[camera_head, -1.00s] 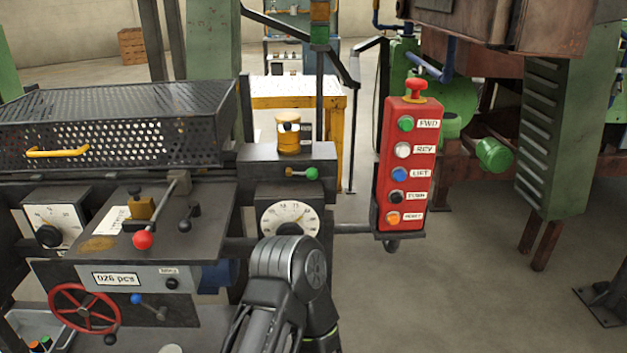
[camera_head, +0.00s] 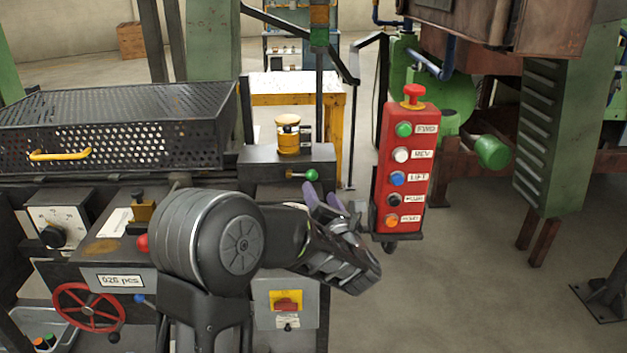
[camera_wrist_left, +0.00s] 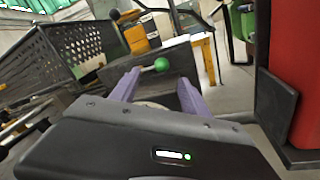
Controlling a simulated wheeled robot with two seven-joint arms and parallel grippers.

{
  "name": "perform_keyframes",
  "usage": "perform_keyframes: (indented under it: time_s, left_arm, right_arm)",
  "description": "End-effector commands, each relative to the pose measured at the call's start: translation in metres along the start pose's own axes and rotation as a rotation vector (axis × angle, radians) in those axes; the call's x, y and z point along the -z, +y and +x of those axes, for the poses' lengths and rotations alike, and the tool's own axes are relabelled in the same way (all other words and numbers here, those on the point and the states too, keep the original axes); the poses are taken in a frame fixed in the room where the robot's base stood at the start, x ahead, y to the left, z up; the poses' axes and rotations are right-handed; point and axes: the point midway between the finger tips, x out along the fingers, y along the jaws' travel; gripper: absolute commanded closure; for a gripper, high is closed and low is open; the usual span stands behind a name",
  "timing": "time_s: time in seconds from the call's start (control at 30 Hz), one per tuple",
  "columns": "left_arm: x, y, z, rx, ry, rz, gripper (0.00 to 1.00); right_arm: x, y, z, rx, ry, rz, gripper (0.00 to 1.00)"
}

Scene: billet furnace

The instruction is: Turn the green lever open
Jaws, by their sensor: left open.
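The green lever (camera_head: 311,174) is a short brass-coloured rod with a green ball at its right end, on the front of a dark box (camera_head: 262,165). In the left wrist view the green ball (camera_wrist_left: 161,64) shows beyond and between the two purple fingers. My left gripper (camera_head: 326,197) is open and empty, just below and slightly right of the green ball in the head view, fingers pointing up toward the box. The gap between fingertips and lever is hard to judge. My right gripper is not in view.
A red push-button box (camera_head: 410,150) stands close to the right of my left gripper; its side (camera_wrist_left: 296,70) fills the right of the wrist view. A yellow-capped cylinder (camera_head: 288,136) stands on the dark box. A perforated guard (camera_head: 190,120) is at left.

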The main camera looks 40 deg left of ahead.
Motion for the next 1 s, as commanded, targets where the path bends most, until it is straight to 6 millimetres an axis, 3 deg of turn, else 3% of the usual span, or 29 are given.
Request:
perform_keyframes:
  time_s: [0.43,0.8,1.0]
  left_arm:
    - [-0.001,0.000,0.007,0.001,-0.001,-0.002,0.46]
    - [-0.001,0.000,0.060,0.001,0.000,0.001,0.46]
    - [0.000,-0.001,0.077,0.003,-0.001,0.001,0.46]
  right_arm:
    - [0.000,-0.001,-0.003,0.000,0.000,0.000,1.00]
    - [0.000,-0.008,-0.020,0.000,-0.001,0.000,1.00]
    - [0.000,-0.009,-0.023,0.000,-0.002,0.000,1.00]
